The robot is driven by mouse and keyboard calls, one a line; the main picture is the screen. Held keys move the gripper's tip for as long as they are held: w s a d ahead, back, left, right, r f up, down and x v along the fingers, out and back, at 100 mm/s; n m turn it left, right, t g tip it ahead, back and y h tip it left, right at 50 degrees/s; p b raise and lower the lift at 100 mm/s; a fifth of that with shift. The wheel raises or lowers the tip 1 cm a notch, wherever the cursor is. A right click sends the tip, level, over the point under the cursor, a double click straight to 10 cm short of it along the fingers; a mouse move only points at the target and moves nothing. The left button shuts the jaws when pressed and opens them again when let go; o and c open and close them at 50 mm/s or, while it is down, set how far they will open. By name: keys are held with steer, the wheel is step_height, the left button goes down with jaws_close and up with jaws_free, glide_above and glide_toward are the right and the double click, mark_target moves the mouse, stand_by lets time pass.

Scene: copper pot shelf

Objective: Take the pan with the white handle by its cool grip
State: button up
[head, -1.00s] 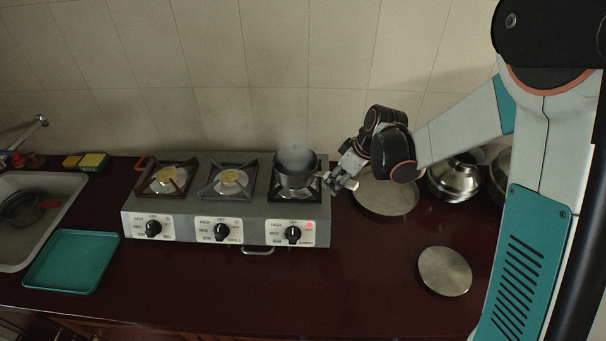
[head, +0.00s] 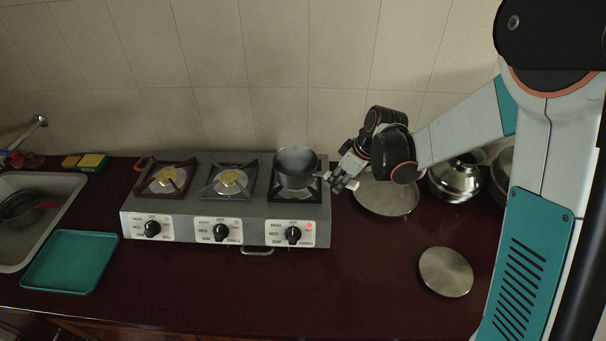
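A dark grey pan (head: 297,164) sits on the right burner of the stove, with faint steam above it. Its short handle (head: 323,175) points right toward my gripper; little of it shows, and its white colour is hard to make out. My gripper (head: 338,182) is just right of the pan, at the end of the handle. The fingers are small in the picture, and I cannot tell whether they are open or closed around the handle.
The three-burner stove (head: 180,198) has a lit red light by its right knob. A round plate (head: 387,196) lies under my wrist, and a metal lid (head: 445,271) lies front right. Metal pots (head: 455,180) stand behind my arm. A teal tray (head: 70,262) and sink are left. The front counter is clear.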

jaws_close()
steer(key=shift+r, duration=0.1)
steer(key=shift+r+p, duration=0.2)
steer(key=shift+p, duration=0.2)
step_height(320, 180, up, 25)
steer(key=p, duration=0.6)
stand_by(0.4)
